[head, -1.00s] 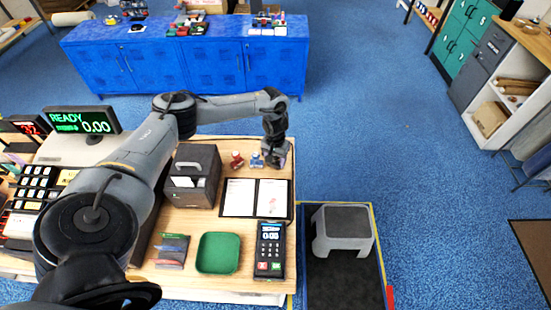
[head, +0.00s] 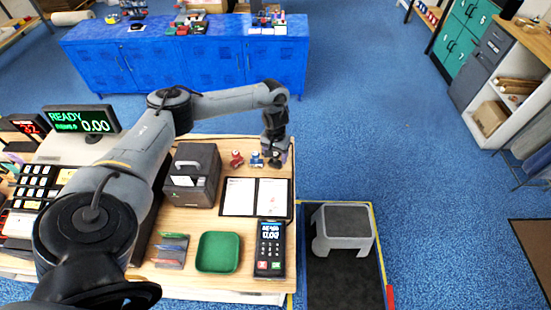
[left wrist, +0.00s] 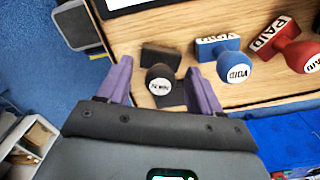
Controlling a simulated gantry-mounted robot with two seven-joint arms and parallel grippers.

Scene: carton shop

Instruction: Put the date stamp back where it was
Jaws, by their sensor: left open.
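The date stamp (left wrist: 161,56) is dark, with a black round knob that has a small white date label on top. In the left wrist view it stands on the wooden counter, between the purple fingers of my left gripper (left wrist: 160,88). The fingers are open, one on each side, with a visible gap to the knob. In the head view my left gripper (head: 278,157) points down at the counter's far right corner and hides the date stamp. A dark patch shows beside the knob; I cannot tell whether it is a shadow. My right gripper is not in view.
The blue VOID stamp (left wrist: 232,68) and red PAID stamp (left wrist: 285,42) stand right beside the date stamp in the left wrist view. An open book or folder (head: 238,197), card terminal (head: 270,248), green tray (head: 218,252) and dark box (head: 192,175) occupy the counter nearby.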

